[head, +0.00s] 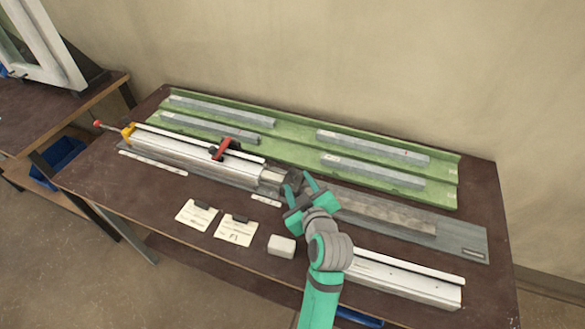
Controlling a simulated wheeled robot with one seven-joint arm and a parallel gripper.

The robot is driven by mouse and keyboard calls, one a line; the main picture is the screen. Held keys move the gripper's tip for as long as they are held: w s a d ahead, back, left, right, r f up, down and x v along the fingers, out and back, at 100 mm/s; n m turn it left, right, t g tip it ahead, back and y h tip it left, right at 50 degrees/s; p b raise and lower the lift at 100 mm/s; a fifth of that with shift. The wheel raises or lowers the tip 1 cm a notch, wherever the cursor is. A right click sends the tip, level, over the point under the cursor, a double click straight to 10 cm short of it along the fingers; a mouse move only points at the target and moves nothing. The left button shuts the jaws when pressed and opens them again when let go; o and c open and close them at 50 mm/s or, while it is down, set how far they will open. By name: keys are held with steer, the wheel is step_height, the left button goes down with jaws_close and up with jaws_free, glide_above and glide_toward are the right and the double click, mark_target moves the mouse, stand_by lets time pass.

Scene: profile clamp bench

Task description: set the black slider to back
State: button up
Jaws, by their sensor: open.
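A small dark block (291,177), which looks like the black slider, sits at the right end of the clamp rail. It is partly hidden by my gripper, so its exact setting cannot be read. My teal gripper (298,185) is open, with its fingers at the near right side of this block. I cannot tell whether they touch it. The clamp (190,156) holds a long pale profile, with a yellow block (128,132) and red knob (97,123) at its left end. A red and black toggle (222,149) lies across the profile.
A green tray (300,142) with several grey bars lies along the back. A grey plate (455,238) is on the right. Two paper cards (197,214), a pale block (281,246) and a white profile (400,279) lie in front. The front left of the table is clear.

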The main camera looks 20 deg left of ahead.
mark_target(293, 173)
steer(key=x, duration=0.8)
steer(key=shift+w+a, duration=0.1)
jaws_close()
